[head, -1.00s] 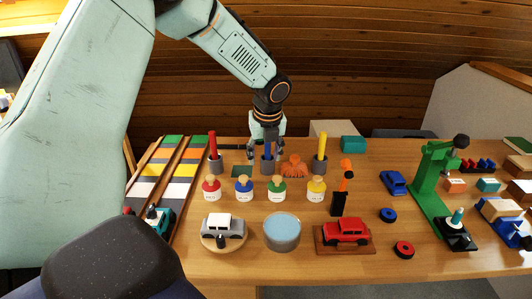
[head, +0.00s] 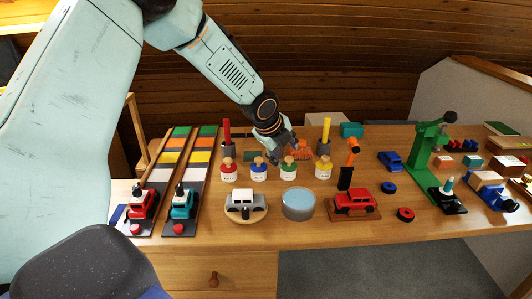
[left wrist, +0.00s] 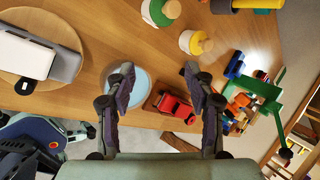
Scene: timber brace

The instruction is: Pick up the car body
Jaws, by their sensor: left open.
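A blue car body (head: 391,161) lies on the table right of centre. A red car (head: 353,198) sits on a wooden board near the front, and a grey car with a white roof (head: 243,203) stands on a round wooden stand. My left gripper (head: 279,153) is open and empty above the table, behind the row of paint jars. In the left wrist view my left gripper (left wrist: 158,76) has its fingers wide apart, with the red car (left wrist: 176,106) beyond them, near the right finger. My right gripper is not in view.
Paint jars (head: 289,170) stand between my gripper and the cars. A pale blue round tub (head: 298,205) separates the grey and red cars. An orange-and-black upright tool (head: 348,165) stands behind the red car. A green press (head: 425,155) stands right of the blue car.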

